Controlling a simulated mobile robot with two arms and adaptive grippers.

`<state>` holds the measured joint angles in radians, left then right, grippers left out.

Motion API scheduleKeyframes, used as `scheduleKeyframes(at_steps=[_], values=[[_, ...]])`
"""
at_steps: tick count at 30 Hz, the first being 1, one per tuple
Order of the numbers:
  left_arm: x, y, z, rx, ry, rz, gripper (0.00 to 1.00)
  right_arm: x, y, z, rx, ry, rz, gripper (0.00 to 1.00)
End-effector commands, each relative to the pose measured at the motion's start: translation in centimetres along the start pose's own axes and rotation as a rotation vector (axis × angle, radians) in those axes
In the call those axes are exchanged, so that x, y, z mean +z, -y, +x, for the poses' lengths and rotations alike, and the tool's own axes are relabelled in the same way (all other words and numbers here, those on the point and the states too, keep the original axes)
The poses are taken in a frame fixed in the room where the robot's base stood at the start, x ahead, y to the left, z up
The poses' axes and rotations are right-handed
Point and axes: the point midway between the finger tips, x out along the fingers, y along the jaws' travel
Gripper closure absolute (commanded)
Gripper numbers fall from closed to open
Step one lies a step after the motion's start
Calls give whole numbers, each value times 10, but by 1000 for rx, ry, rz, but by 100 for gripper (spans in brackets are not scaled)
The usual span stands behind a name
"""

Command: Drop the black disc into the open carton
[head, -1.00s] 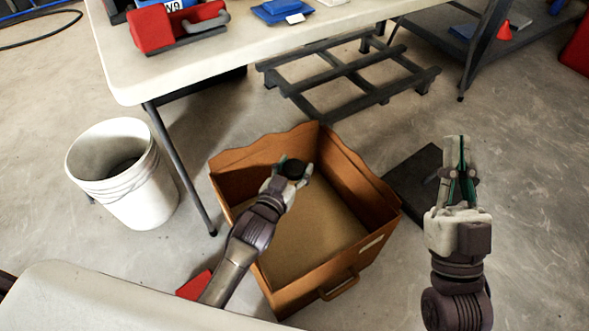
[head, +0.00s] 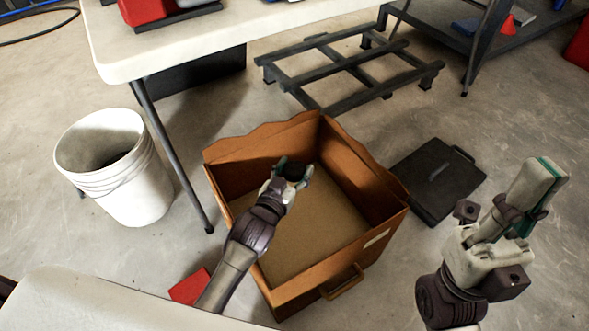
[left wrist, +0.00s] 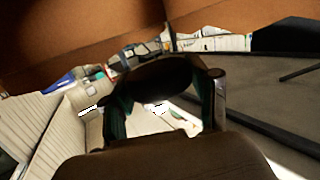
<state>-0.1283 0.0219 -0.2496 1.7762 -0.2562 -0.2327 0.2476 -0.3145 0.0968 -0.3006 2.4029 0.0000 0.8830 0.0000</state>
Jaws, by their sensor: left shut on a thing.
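The black disc (head: 293,171) is between the fingers of my left gripper (head: 294,174), which is shut on it. In the head view, disc and gripper appear over the open brown carton (head: 355,166), inside its rim outline. Their height above the carton floor is hard to tell. In the left wrist view the dark disc (left wrist: 160,82) sits between the green-padded fingers, with brown carton wall behind. The carton has wavy upper edges and a front handle; its visible floor is bare. My right gripper (head: 548,180) is right of the carton, its fingers together and seemingly empty.
A white bucket (head: 118,170) stands left of the carton. A white table (head: 240,25) is behind. A dark flat case (head: 440,178) lies on the floor to the right, and a dark slatted frame (head: 345,70) lies behind. A red object (head: 190,286) is at the carton's front left.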

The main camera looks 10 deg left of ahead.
Motion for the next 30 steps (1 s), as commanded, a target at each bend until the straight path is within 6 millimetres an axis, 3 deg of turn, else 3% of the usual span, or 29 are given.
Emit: scheduleKeyframes(at_steps=[11,12,17,26,30], values=[[3,0,1,0,-2,0,75,2,0,-2,-2,-4,-1,100],[3,0,1,0,-1,0,37,2,0,-2,-2,-4,-1,100],[3,0,1,0,-1,0,11,2,0,-2,-2,-3,-1,100],[4,0,0,0,0,0,11,2,0,-2,-2,-3,-1,100],[5,0,-10,0,2,0,11,2,0,-2,-2,-3,-1,100]])
